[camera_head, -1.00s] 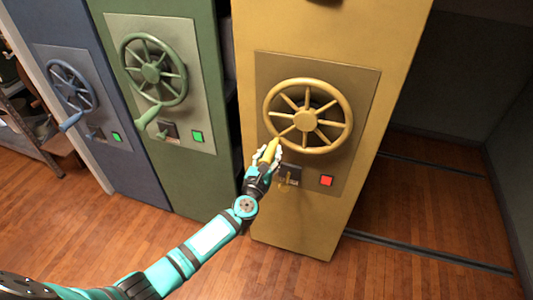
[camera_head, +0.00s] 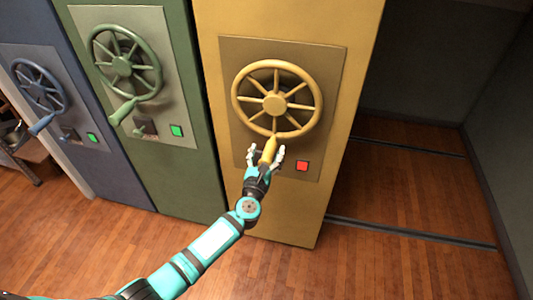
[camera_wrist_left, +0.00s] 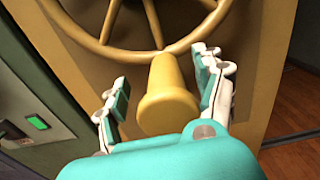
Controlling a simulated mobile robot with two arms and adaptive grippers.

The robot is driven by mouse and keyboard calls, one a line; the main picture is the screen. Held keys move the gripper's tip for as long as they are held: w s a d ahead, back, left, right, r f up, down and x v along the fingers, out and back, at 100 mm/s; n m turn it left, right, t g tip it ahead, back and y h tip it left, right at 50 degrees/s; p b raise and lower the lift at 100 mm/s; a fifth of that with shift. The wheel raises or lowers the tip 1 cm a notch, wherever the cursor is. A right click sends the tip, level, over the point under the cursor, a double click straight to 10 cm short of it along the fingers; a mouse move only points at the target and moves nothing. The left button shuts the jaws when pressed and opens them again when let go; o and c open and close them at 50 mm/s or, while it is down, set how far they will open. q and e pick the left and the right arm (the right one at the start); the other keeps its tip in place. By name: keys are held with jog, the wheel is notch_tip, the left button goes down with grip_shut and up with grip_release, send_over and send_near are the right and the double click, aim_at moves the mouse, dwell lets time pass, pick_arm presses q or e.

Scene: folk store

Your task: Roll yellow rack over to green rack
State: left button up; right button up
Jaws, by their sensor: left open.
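The yellow rack (camera_head: 212,60) stands upright with a spoked yellow wheel (camera_head: 276,103) on its front panel. The wheel's yellow handle (camera_head: 270,150) sticks out at the bottom of the rim. My left gripper (camera_head: 266,157) is open with its fingers on either side of the handle. In the left wrist view, the handle (camera_wrist_left: 167,100) lies between the spread fingers (camera_wrist_left: 160,95), with visible gaps. The green rack (camera_head: 184,170) stands to the left of the yellow rack, with its own green wheel (camera_head: 122,62). My right gripper is not in view.
A blue rack (camera_head: 110,165) stands left of the green one. A red button (camera_head: 302,166) is on the yellow panel and a green button (camera_head: 177,131) on the green one. Floor rails (camera_head: 410,233) run across the open wooden floor at the right.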

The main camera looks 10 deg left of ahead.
pick_arm(q)
jog(key=shift+s, duration=0.1)
jog(key=shift+s+r+p, duration=0.1)
jog(key=shift+s+p, duration=0.3)
jog(key=shift+s, duration=0.55)
jog(key=shift+s+a+p, duration=0.1)
jog(key=shift+s+p, duration=0.25)
jog(key=shift+s, duration=0.95)
jog(key=shift+s+p, duration=0.45)
jog(key=shift+s, duration=2.2)
